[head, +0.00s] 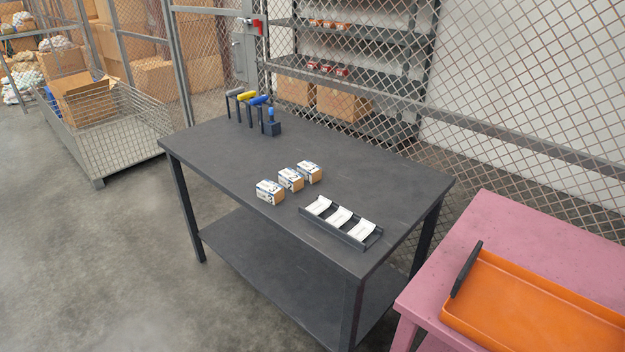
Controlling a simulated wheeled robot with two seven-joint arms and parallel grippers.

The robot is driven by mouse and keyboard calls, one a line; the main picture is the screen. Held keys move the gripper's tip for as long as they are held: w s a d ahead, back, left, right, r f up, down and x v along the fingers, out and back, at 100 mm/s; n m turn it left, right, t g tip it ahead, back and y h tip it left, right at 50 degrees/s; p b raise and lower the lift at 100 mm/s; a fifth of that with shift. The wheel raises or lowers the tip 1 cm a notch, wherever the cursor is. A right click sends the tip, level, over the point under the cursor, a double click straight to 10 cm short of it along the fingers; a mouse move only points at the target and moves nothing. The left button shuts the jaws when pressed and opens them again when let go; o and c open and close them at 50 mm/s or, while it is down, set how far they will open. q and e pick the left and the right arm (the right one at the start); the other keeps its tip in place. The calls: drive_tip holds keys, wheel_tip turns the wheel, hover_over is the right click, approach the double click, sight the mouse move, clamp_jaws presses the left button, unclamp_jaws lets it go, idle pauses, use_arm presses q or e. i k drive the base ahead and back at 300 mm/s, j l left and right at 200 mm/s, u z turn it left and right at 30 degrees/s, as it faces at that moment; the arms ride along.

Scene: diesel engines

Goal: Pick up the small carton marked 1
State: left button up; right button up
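Three small cartons, white and blue with brown sides, stand in a slanting row on the dark grey table (215,160). They are the front carton (269,192), the middle carton (290,179) and the back carton (309,172). Their markings are too small to read, so I cannot tell which one is marked 1. Neither of my grippers shows in the head view.
A black rack (341,228) with three white slanted slots lies right of the cartons. Tools with yellow and blue handles (247,97) stand at the table's far left. A pink table (480,225) with an orange tray (530,308) is at right. A wire fence (500,100) runs behind.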

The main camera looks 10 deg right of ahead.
sight(311, 173)
drive_tip(key=z, duration=0.4)
drive_tip(key=i+j+z, duration=0.2)
drive_tip(key=j+z, duration=0.25)
drive_tip(key=i+j+z, duration=0.2)
drive_tip(key=z, duration=0.25)
drive_tip(key=i+j+z, duration=0.1)
drive_tip(key=j, duration=0.4)
drive_tip(key=i+j, duration=0.15)
drive_tip(key=j, duration=0.4)
drive_tip(key=i+j+z, duration=0.15)
drive_tip(key=j, duration=0.4)
drive_tip(key=j+z, duration=0.1)
drive_tip(key=j, duration=0.4)
